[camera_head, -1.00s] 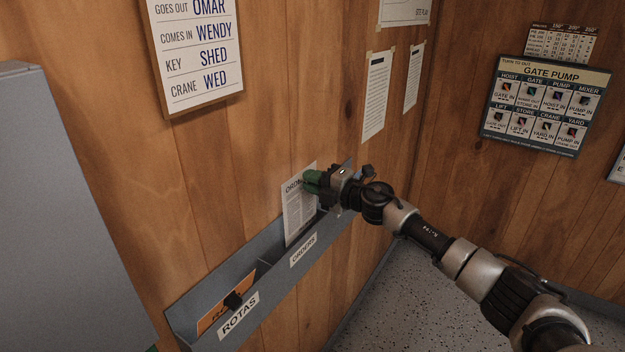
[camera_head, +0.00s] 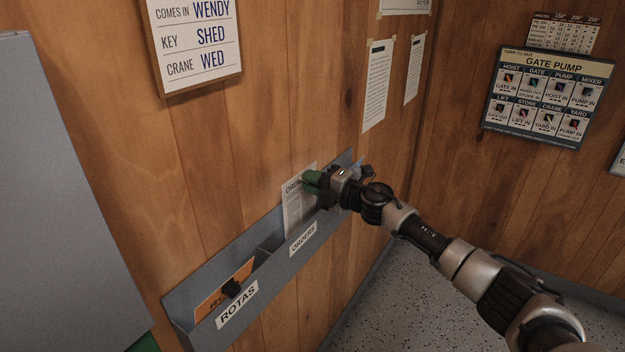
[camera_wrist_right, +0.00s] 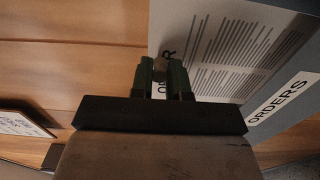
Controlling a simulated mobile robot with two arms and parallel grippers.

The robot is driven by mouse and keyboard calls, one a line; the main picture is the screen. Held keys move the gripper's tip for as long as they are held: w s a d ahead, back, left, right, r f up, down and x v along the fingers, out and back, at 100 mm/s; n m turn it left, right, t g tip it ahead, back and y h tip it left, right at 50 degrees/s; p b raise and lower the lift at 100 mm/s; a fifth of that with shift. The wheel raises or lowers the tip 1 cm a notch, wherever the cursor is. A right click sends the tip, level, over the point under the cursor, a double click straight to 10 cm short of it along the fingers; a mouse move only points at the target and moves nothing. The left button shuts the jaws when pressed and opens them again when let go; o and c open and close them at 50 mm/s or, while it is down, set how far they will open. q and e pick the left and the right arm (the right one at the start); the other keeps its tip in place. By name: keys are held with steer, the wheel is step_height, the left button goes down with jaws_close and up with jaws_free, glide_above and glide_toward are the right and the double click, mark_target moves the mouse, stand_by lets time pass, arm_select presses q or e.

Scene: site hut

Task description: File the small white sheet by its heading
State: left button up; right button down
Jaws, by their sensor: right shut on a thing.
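The white sheet (camera_head: 298,205) is upright at the wall rack, with a heading that begins "ORD" and lines of print below. Its lower part is hidden behind the front wall of the compartment labelled ORDERS (camera_head: 303,238). My right gripper (camera_head: 312,181), with green fingertips, is shut on the sheet's top right edge. In the right wrist view the fingertips (camera_wrist_right: 161,72) cover part of the heading, and the ORDERS label (camera_wrist_right: 277,98) shows beside the sheet (camera_wrist_right: 225,50). My left gripper is not in view.
A grey panel (camera_head: 65,200) stands at left. Notices and a GATE PUMP board (camera_head: 547,95) hang on the walls.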

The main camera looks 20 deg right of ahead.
mark_target(302, 193)
steer(key=shift+f+b, duration=0.4)
steer(key=shift+f, duration=0.35)
steer(key=shift+f, duration=0.15)
steer(key=shift+f+b, duration=1)
steer(key=shift+f, duration=0.45)
steer(key=c, duration=1)
jaws_free()
